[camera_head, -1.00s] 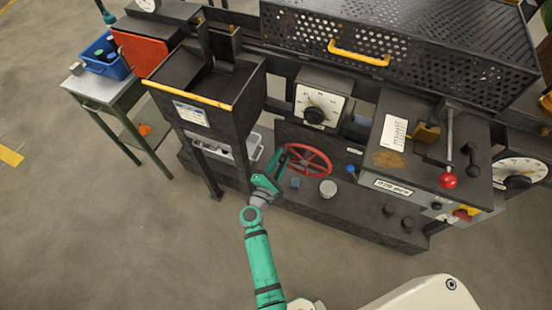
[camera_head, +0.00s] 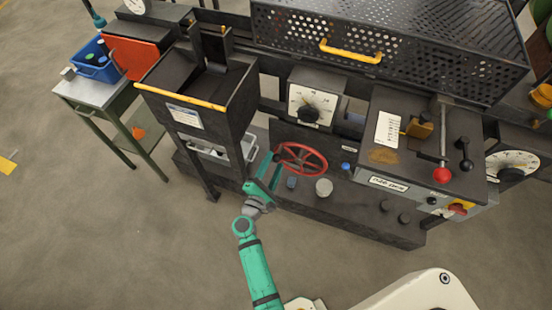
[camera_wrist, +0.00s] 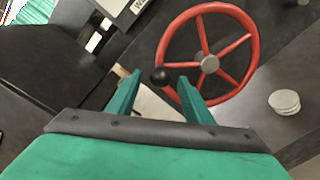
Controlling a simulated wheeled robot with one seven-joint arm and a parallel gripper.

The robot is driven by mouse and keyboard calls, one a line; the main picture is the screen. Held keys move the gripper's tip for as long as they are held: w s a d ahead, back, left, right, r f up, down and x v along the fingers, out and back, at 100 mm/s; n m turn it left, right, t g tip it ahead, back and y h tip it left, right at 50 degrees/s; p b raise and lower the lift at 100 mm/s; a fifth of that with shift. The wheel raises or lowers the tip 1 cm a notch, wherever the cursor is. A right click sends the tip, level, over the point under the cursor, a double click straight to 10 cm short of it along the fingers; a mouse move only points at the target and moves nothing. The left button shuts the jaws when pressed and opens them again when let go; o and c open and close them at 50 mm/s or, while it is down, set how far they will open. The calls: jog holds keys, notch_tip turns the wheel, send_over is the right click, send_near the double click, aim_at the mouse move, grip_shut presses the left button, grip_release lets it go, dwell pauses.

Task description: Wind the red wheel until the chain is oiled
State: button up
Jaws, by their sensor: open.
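The red wheel (camera_head: 301,159) is a spoked handwheel low on the front of the dark furnace machine. In the wrist view the wheel (camera_wrist: 247,42) shows its grey hub and a black knob (camera_wrist: 160,76) at the lower left of its rim. My gripper (camera_wrist: 157,80) is open, and its two green fingers appear on either side of the knob. I cannot tell whether they touch it. In the head view my gripper (camera_head: 272,172) is at the wheel's left side. The chain cannot be made out.
A dark hopper (camera_head: 238,110) with a yellow edge stands left of the wheel. A round grey cap (camera_head: 324,187) and a blue knob (camera_head: 345,166) sit right of it. A red-knobbed lever (camera_head: 442,174) is farther right. The floor in front is clear.

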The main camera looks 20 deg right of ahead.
jog(key=v, duration=0.7)
jog(key=shift+s, duration=0.15)
jog(key=shift+a, duration=0.15)
dwell(0.6)
